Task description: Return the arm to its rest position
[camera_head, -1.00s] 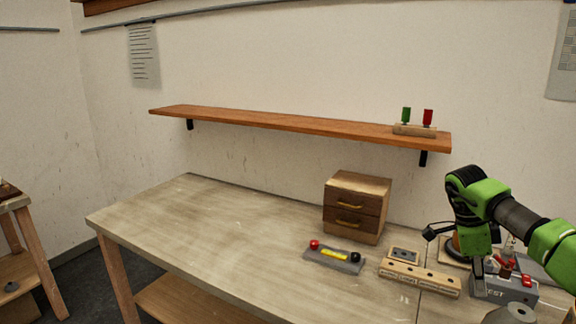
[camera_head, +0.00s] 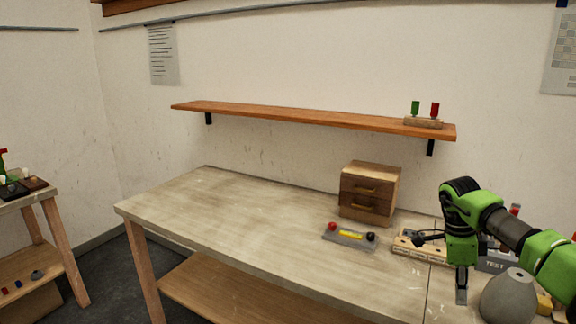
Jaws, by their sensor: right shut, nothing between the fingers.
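My right arm, green and black, comes in from the right over the workbench (camera_head: 250,222). My right gripper (camera_head: 461,296) points down at the right part of the bench, shut and empty. It is in front of the wooden block with holes (camera_head: 408,245) and left of a grey rounded object (camera_head: 508,298). My left gripper is not in view.
A small wooden drawer box (camera_head: 368,194) stands at the back of the bench. A grey block with red and black knobs (camera_head: 350,236) lies before it. A grey test box (camera_head: 494,263) is partly hidden by my arm. A shelf (camera_head: 300,117) hangs above. The bench's left half is clear.

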